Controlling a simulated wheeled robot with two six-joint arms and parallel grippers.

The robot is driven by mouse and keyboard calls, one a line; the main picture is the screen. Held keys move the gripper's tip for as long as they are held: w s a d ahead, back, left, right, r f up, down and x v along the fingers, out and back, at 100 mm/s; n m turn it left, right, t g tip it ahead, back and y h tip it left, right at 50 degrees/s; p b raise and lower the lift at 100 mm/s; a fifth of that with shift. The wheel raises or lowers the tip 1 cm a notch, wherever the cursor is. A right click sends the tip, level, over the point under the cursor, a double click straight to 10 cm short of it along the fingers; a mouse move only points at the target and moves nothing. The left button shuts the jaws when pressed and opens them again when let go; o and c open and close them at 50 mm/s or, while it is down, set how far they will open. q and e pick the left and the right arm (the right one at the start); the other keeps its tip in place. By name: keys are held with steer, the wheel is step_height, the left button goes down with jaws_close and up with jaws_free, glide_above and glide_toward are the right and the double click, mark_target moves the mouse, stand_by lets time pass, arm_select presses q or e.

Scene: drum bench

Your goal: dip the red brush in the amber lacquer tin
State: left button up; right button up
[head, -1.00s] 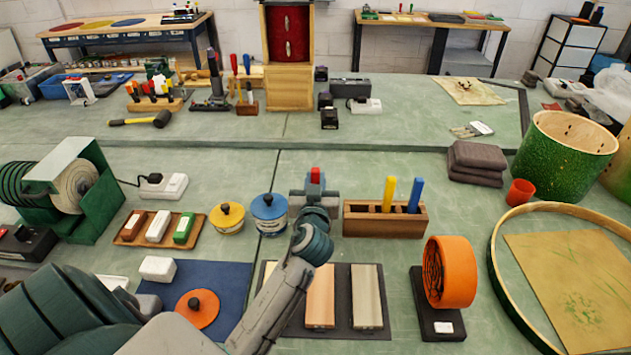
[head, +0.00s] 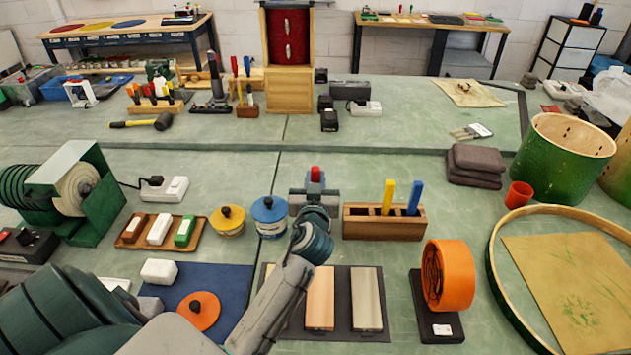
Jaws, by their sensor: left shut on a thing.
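My left gripper (head: 313,192) is shut on the red brush (head: 315,174). Only the red end of its handle shows above the jaws; its bristles are hidden. The gripper is left of the wooden brush rack (head: 350,227) and right of the tins. A tin with a yellow lid (head: 227,219) and a tin with a blue lid (head: 269,215) stand closed. An orange lid (head: 198,310) with a black knob lies on the blue mat (head: 228,282). I see no open amber tin; my left arm may hide it. My right gripper is not in view.
The rack holds a yellow brush (head: 388,197) and a blue brush (head: 414,197). In front of it lie wooden strips (head: 367,298) on a dark mat. An orange roll (head: 448,274) and a large hoop (head: 491,258) are at right.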

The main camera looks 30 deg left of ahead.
mark_target(316, 168)
arm_select(q)
steer(key=shift+r+p, duration=2)
steer(key=shift+r, duration=1.1)
